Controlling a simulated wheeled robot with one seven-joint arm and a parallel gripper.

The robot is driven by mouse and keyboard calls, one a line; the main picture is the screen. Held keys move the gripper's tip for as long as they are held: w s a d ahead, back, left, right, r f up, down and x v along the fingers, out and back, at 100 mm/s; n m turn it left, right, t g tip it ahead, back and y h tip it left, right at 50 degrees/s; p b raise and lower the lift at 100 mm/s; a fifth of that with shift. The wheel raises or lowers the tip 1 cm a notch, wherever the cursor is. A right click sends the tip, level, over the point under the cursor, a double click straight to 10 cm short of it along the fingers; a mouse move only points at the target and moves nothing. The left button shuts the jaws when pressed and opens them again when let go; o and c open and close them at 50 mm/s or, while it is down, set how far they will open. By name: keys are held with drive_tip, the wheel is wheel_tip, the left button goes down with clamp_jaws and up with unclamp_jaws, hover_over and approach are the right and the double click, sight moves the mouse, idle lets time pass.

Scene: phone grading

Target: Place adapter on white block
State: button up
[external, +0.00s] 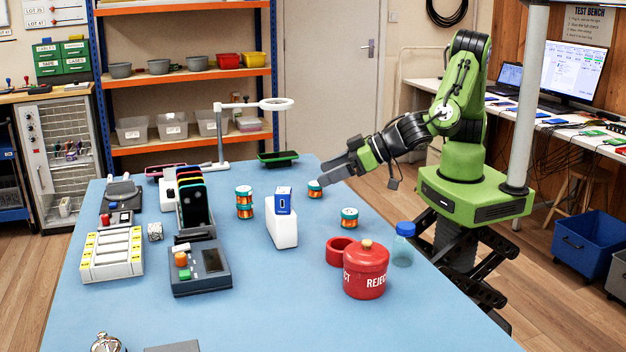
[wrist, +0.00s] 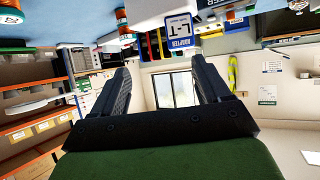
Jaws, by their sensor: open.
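The adapter (external: 284,201), a small blue box with a white label, sits upright on top of the white block (external: 282,230) near the middle of the blue table. In the wrist view, which is upside down, the labelled adapter (wrist: 183,32) shows against the white block (wrist: 150,9), beyond my fingertips. My gripper (external: 328,174) is at the table's right side, behind and to the right of the adapter and apart from it. In the wrist view its two fingers (wrist: 160,70) are spread wide with nothing between them.
Copper-and-teal coils (external: 315,189) stand around the block, one close to my gripper. A red REJECT jar (external: 366,272), a red ring (external: 340,250) and a clear bottle (external: 403,247) stand at the front right. A phone rack (external: 195,212) and tester (external: 200,272) are left. The table's front middle is clear.

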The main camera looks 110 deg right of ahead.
drive_tip(key=s+d+r+g+y, duration=0.3)
drive_tip(key=s+d+r+g, duration=0.35)
drive_tip(key=s+d, duration=0.7)
drive_tip(key=s+r+n+y, duration=0.1)
drive_tip(key=s+r+n, duration=0.1)
drive_tip(key=s, duration=0.7)
drive_tip(key=s+r+n+y, duration=0.1)
drive_tip(key=s+n, duration=0.2)
drive_tip(key=s, duration=0.6)
drive_tip(key=shift+s+r+t, duration=0.2)
drive_tip(key=shift+r+t, duration=0.15)
drive_tip(key=shift+t, duration=0.1)
